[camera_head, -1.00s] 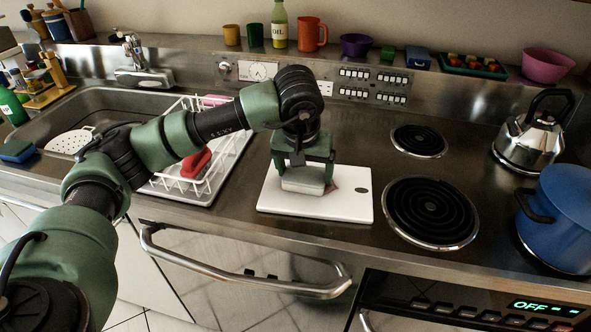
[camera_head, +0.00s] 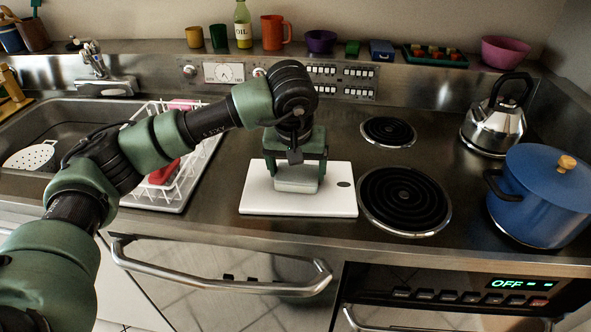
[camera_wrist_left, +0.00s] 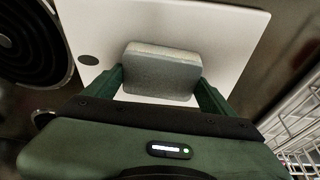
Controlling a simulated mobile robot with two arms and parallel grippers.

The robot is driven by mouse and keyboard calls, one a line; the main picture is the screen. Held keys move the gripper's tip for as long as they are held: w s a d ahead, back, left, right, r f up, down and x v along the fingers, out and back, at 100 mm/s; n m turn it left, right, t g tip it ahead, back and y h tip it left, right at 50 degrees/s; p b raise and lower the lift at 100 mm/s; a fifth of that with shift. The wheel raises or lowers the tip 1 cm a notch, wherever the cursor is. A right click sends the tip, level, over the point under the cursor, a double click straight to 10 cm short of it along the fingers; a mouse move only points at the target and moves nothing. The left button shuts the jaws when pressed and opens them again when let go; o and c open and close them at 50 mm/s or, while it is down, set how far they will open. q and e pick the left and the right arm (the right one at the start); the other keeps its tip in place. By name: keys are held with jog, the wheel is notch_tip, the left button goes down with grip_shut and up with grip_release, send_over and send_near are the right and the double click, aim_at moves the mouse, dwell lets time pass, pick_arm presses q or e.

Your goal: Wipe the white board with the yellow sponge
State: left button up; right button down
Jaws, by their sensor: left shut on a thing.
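My left gripper (camera_head: 297,165) is shut on a pale grey block-shaped sponge (camera_head: 297,179), held over the middle of the white board (camera_head: 258,192). The sponge looks grey with a paler layer, not clearly yellow. In the left wrist view the sponge (camera_wrist_left: 161,72) sits between the two green fingers, flat against or just above the white board (camera_wrist_left: 215,28); contact cannot be told. The board has a dark oval hole near one end. No stain shows on its visible part; the area under the sponge is hidden. My right gripper is not in view.
A white dish rack (camera_head: 185,180) and the sink stand left of the board. Coil burners (camera_head: 404,200) lie close on its right, with a blue pot (camera_head: 540,205) and a kettle (camera_head: 493,125) beyond. Cups and bowls line the back ledge.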

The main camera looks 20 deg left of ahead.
aim_at(256, 179)
pick_arm(q)
jog(key=shift+s+a+b, duration=0.3)
jog(key=shift+s+a, duration=0.05)
jog(key=shift+a, duration=0.7)
jog(key=shift+s+a+b, duration=0.3)
jog(key=shift+s+a, duration=0.1)
jog(key=shift+a, duration=0.7)
jog(key=shift+s+a+b, duration=0.3)
jog(key=shift+s+a, duration=0.05)
jog(key=shift+a, duration=0.7)
jog(key=shift+s+a+f+b, duration=0.1)
jog(key=shift+s+a+b, duration=0.15)
jog(key=shift+a, duration=0.4)
jog(key=shift+s+a+f+b, duration=0.1)
jog(key=shift+s+a+b, duration=0.15)
jog(key=shift+a, duration=0.4)
jog(key=shift+s+a+b, duration=0.15)
jog(key=shift+s+a, duration=0.1)
jog(key=shift+a, duration=0.5)
jog(key=shift+s+a+b, duration=0.2)
jog(key=shift+s+a, duration=0.05)
jog(key=shift+a, duration=0.5)
jog(key=shift+s+a+b, duration=0.15)
jog(key=shift+s+a, duration=0.1)
jog(key=shift+a, duration=0.5)
jog(key=shift+d+r, duration=0.1)
notch_tip(256, 179, up, 6)
jog(key=p, duration=0.4)
jog(key=shift+w+d+r+p, duration=0.15)
jog(key=shift+d+p, duration=0.15)
